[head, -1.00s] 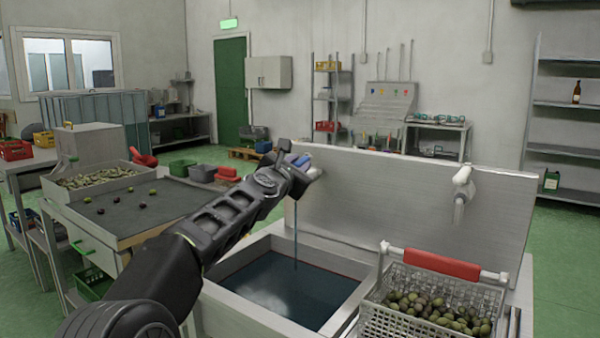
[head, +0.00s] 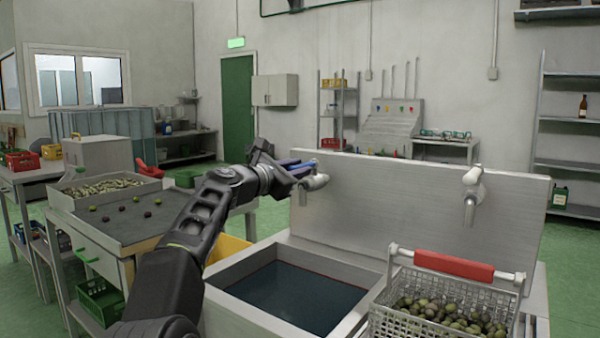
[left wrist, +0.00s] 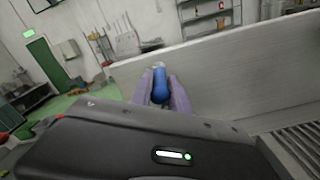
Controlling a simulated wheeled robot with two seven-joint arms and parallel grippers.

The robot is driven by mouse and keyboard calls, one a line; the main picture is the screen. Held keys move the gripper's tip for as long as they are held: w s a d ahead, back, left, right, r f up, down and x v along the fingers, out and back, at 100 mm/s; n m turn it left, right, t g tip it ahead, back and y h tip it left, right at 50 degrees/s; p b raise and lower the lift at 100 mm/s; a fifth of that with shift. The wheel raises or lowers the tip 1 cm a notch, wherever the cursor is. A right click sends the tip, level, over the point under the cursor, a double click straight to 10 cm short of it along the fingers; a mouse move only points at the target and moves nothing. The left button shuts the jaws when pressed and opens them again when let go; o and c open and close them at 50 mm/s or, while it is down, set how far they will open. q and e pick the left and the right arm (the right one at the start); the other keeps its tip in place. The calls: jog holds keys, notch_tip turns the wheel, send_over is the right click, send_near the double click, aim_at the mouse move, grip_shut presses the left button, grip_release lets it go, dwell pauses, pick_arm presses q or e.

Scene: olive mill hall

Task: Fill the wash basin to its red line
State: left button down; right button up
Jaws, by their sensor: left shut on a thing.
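The wash basin (head: 245,312) is a grey sink holding dark water (head: 290,292). A thin red line (head: 345,282) shows faintly on its far inner wall, close above the water surface. The left tap (head: 316,182) sticks out of the splashback above the basin, and no stream shows under its spout. My left gripper (head: 303,167) is at this tap, shut on its blue lever; the left wrist view shows the lever (left wrist: 160,90) between the two purple-grey fingers. Part of the tap is hidden by the fingers. My right gripper is not in view.
A second tap (head: 472,190) is at the right of the splashback (head: 400,205). A wire basket (head: 410,322) of olives with a red handle (head: 455,264) stands right of the basin. A sorting table (head: 160,225) with olives is at left. Green floor lies beyond.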

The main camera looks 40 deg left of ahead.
pick_arm(q)
jog(key=shift+a+h, duration=0.15)
jog(key=shift+h, duration=0.15)
jog(key=c, duration=1.3)
grip_release()
jog(key=shift+c, duration=0.2)
jog(key=s+b, duration=0.1)
jog(key=s, duration=0.6)
jog(key=shift+s, duration=0.35)
